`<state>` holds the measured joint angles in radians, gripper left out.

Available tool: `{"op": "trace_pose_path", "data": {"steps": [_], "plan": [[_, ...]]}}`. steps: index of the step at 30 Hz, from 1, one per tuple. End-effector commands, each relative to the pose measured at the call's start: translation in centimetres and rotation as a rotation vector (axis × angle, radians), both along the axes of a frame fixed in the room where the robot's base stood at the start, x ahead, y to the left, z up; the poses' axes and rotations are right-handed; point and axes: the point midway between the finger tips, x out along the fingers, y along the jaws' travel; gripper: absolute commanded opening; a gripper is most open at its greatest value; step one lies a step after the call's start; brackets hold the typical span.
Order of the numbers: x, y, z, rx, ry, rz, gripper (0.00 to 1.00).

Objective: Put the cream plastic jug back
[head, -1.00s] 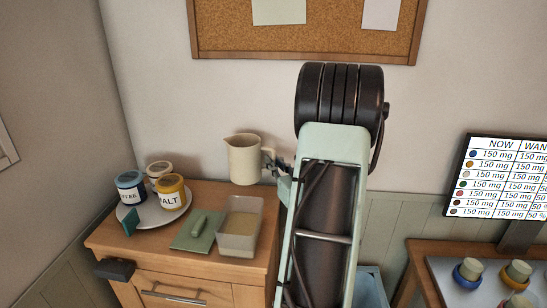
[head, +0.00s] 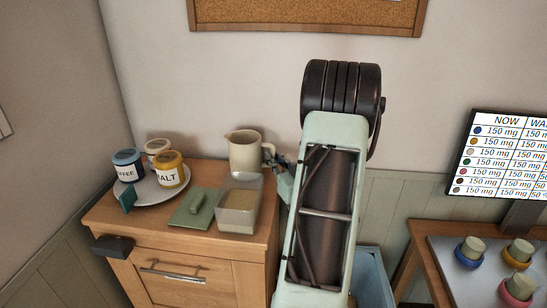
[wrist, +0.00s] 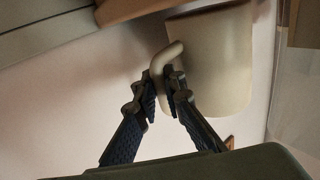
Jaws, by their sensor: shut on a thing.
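The cream plastic jug (head: 244,152) is upright in the head view, at the back right of the wooden cabinet top (head: 262,228), behind a grey tub. Its lower part is partly hidden by the tub, so I cannot tell whether its base touches the top. My gripper (head: 276,161) is at the jug's right side, on its handle, partly hidden by my arm. In the wrist view, my gripper (wrist: 165,88) has its two fingers closed around the curved handle, with the jug body (wrist: 212,60) beside them.
The grey tub (head: 236,218) stands just in front of the jug, next to a green lid-like piece (head: 190,214). A round plate (head: 160,197) with several labelled jars is at left. A table (head: 415,238) with coloured cups and a screen (head: 500,155) is at right.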

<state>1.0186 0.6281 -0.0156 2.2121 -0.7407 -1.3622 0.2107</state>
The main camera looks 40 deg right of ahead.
Motion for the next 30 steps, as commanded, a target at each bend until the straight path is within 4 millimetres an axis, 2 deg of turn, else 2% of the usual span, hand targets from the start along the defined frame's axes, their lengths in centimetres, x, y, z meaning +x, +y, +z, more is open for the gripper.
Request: {"op": "trace_pose_path", "data": {"steps": [8, 28, 29, 30], "plan": [[0.0, 0.0, 0.1, -0.001, -0.003, 0.000, 0.00], [0.0, 0.0, -1.1, -0.001, -0.003, 0.000, 0.00], [0.0, 0.0, -0.9, -0.001, -0.003, 0.000, 0.12], [0.0, 0.0, -0.9, -0.001, -0.003, 0.000, 0.17]]}}
